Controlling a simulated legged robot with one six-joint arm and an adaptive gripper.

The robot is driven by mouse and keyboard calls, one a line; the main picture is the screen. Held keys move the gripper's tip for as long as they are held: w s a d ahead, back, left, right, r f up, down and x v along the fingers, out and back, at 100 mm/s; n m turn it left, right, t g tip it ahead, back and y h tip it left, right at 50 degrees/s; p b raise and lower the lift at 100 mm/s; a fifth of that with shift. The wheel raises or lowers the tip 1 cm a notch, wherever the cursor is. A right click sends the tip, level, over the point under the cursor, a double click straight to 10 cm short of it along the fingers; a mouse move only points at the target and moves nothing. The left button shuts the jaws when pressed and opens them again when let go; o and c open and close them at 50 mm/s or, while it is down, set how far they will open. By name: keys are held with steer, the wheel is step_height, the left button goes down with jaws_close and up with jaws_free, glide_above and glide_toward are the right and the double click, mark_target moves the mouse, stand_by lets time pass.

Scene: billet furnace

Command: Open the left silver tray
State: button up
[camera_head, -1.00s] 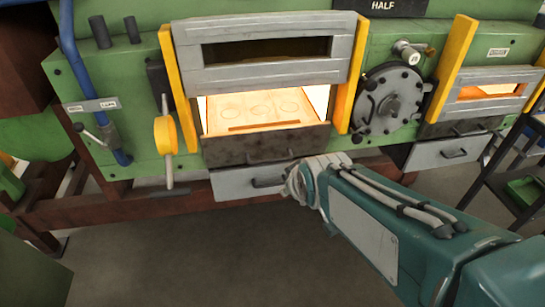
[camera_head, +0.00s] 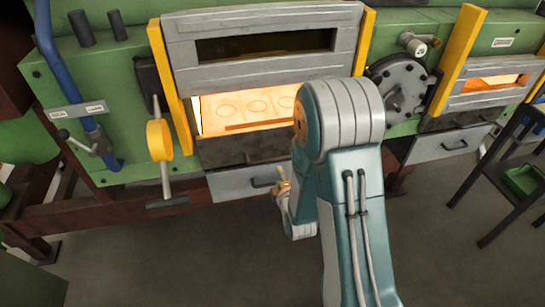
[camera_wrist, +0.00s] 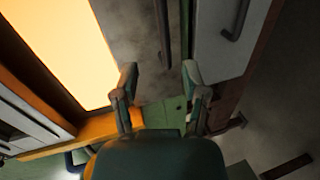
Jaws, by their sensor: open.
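The left silver tray (camera_head: 232,184) is a grey drawer front below the glowing furnace opening, and it looks shut. Its dark handle (camera_head: 263,182) shows just left of my gripper (camera_head: 283,190), which my arm partly hides. In the wrist view the silver tray (camera_wrist: 212,55) is at upper right, with its handle (camera_wrist: 238,20) near the top edge. My gripper (camera_wrist: 160,85) is open and empty there, its fingers apart in front of the dark panel and the tray's near edge. No contact with the handle shows.
A dark panel (camera_head: 235,152) lies between the tray and the glowing opening (camera_head: 240,110). A lever with a yellow disc (camera_head: 158,140) stands at left. A second silver tray (camera_head: 450,145) is at right, near a dark rack (camera_head: 505,185). The floor in front is clear.

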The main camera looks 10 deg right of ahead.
mark_target(272, 160)
steer(key=shift+n+t, duration=0.3)
steer(key=shift+n, duration=0.1)
steer(key=x, duration=0.7)
steer(key=f+x, duration=0.1)
steer(key=x, duration=0.3)
steer(key=shift+s+d, duration=0.1)
steer(key=shift+d, duration=0.05)
steer(key=shift+c, duration=0.4)
jaws_close()
